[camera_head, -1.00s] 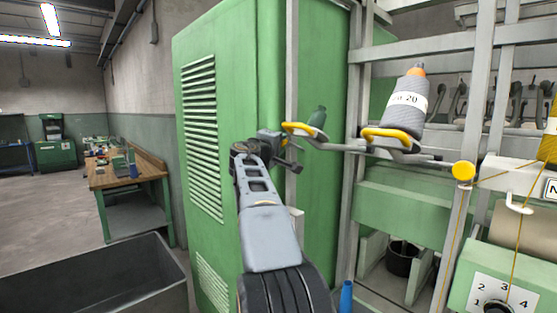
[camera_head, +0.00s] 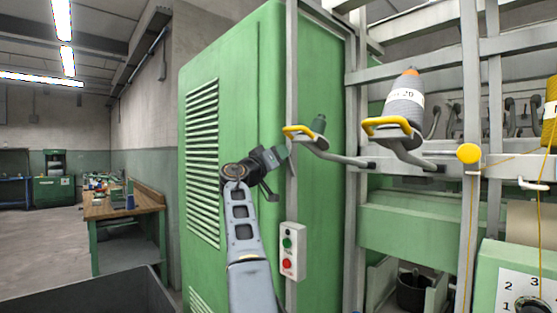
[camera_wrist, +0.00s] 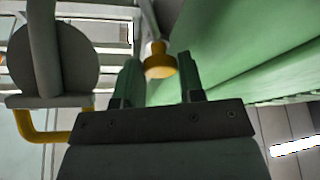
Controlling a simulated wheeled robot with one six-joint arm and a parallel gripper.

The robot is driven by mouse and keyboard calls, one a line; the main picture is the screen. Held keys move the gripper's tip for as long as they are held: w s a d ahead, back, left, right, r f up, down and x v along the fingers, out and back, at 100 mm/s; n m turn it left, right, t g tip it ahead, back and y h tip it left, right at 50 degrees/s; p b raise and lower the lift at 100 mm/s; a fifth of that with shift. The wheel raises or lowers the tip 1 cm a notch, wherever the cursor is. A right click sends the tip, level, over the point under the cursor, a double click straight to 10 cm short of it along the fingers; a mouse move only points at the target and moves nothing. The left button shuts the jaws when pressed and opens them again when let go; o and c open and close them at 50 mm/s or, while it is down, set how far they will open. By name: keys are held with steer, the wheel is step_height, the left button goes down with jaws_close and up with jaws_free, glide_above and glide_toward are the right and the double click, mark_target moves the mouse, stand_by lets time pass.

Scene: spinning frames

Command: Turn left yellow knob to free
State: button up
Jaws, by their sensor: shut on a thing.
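The left yellow knob (camera_wrist: 160,62) shows in the wrist view as a short yellow cylinder on the end of a pale rod. It sits between the two green fingers of my gripper (camera_wrist: 160,75), which are shut on it. In the head view my gripper (camera_head: 281,152) is at the pale upright post (camera_head: 291,195) beside the green cabinet. The knob in its jaws is hidden there. Another round yellow knob (camera_head: 468,153) is on a post farther right.
A bobbin holder with a yellow handle (camera_head: 303,131) is just above and right of my gripper. It looms close in the wrist view (camera_wrist: 60,137). A second holder (camera_head: 390,125) bears a grey bobbin. A button box (camera_head: 292,250) is below; the green cabinet (camera_head: 235,120) stands left.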

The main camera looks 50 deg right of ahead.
steer(key=shift+w+m+g+p, duration=0.1)
steer(key=shift+m+g+p, duration=0.35)
steer(key=shift+m+g, duration=0.8)
steer(key=shift+w+m+g+p, duration=0.1)
steer(key=shift+m+g+p, duration=0.4)
steer(key=shift+m, duration=1.35)
steer(key=shift+m+g, duration=0.25)
steer(key=shift+m, duration=0.05)
steer(key=o, duration=0.9)
steer(key=shift+s, duration=0.2)
steer(key=b+v, duration=0.6)
steer(key=v, duration=0.2)
